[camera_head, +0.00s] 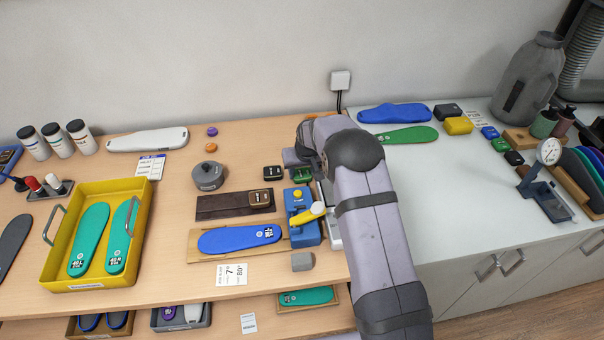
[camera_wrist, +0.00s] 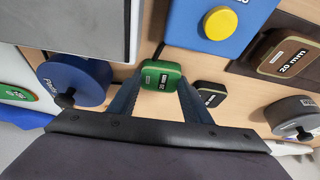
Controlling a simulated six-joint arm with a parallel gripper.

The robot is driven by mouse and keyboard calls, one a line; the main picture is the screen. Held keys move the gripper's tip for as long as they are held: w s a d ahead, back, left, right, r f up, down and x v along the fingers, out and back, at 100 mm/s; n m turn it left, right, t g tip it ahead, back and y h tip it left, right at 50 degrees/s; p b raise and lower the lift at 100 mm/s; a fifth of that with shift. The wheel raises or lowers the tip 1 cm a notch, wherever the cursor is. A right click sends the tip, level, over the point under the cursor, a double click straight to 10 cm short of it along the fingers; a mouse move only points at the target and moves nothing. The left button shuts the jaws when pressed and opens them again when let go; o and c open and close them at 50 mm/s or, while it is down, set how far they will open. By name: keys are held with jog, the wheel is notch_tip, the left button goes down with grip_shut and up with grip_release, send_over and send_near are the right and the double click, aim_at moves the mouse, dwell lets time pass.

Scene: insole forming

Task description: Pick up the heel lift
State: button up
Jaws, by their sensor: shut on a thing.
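A small green heel lift (camera_wrist: 161,76), its label seeming to read 20 mm, sits between the fingertips of my gripper (camera_wrist: 160,86) in the wrist view. The fingers are shut on its two sides. In the head view the green lift (camera_head: 303,176) shows in part below my wrist, just above the blue press (camera_head: 303,232). My arm hides much of the area around it. I cannot tell whether the lift still touches the table. A black lift (camera_head: 272,173) lies just left of it, and also shows in the wrist view (camera_wrist: 209,94).
A brown-framed 20 mm block (camera_head: 260,198) rests on a dark strip (camera_head: 222,207). A blue insole (camera_head: 239,239) lies on a wooden board. A grey round pot (camera_head: 208,176) stands left. A yellow tray (camera_head: 143,262) holds two teal insoles. More small blocks lie on the right counter (camera_head: 450,191).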

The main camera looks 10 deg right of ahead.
aim_at(303, 175)
jog(key=shift+r, duration=0.1)
jog(key=d+r+m+b, duration=0.1)
jog(key=d+r, duration=0.2)
jog(key=r, duration=0.5)
jog(key=d+r+b, duration=0.1)
jog(key=d+r, duration=0.3)
jog(key=r, duration=0.5)
jog(key=s+d+r+m+h+p, duration=0.1)
jog(key=s+d+r+m+p, duration=0.1)
jog(key=s+d+r, duration=0.3)
jog(key=s+f+n, duration=0.2)
jog(key=s+f, duration=0.3)
jog(key=f, duration=0.1)
jog(key=shift+s+a+f+y, duration=0.2)
jog(key=shift+s+f+y, duration=0.15)
jog(key=shift+y, duration=0.05)
